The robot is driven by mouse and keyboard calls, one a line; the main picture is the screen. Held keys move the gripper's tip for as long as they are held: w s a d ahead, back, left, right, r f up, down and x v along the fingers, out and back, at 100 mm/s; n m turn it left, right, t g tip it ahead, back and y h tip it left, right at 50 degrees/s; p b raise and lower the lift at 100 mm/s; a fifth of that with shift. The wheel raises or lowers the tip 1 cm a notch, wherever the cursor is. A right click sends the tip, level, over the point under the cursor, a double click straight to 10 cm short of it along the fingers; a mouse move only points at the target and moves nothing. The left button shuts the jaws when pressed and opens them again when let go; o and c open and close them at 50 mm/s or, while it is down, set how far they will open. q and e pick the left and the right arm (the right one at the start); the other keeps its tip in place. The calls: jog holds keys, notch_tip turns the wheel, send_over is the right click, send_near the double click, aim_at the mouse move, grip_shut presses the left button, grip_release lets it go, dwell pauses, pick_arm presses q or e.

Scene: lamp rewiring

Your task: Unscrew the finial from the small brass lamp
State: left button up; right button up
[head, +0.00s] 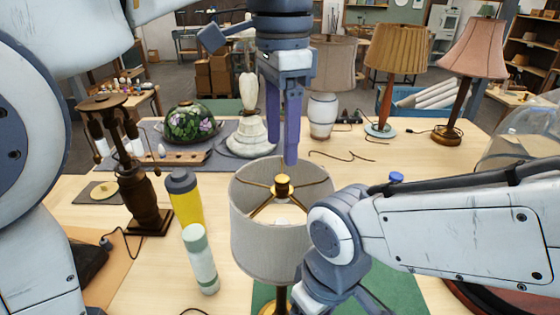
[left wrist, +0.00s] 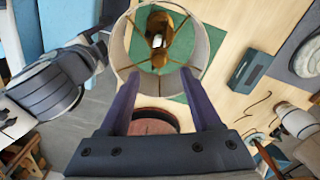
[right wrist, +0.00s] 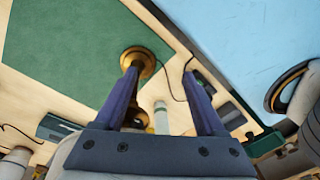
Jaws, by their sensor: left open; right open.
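The small brass lamp has a round grey shade (head: 268,235) with an open top and a brass spider. The finial (head: 282,184) is a brass knob at its centre. It also shows in the left wrist view (left wrist: 158,41). My left gripper (head: 281,160) points down above the shade, open and empty, apart from the finial. The lamp's brass foot (right wrist: 138,61) stands on the green mat (right wrist: 70,45). My right gripper (right wrist: 160,75) is open, with the foot beyond its left finger. In the head view my right arm hides part of the shade's right side.
A yellow bottle (head: 187,205) and a white-green bottle (head: 199,262) stand left of the shade. A dark wooden lamp (head: 147,200) stands farther left. Several other lamps, including a pink-shaded one (head: 473,50), line the back of the table. The tabletop right of the dark cord is mostly clear.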

aim_at(282, 179)
pick_arm(q)
jog(key=shift+s+f, duration=0.1)
jog(key=shift+f, duration=3)
grip_shut()
jog(key=c, duration=0.9)
grip_release()
jog(key=shift+c, duration=0.2)
grip_shut()
jog(key=n+p, duration=0.1)
jog(key=n, duration=0.3)
jog(key=shift+r+p, duration=0.2)
jog(key=shift+p, duration=0.1)
jog(key=n, duration=0.4)
jog(key=shift+f+p, duration=0.1)
jog(key=shift+p, duration=0.2)
jog(key=shift+n, duration=0.3)
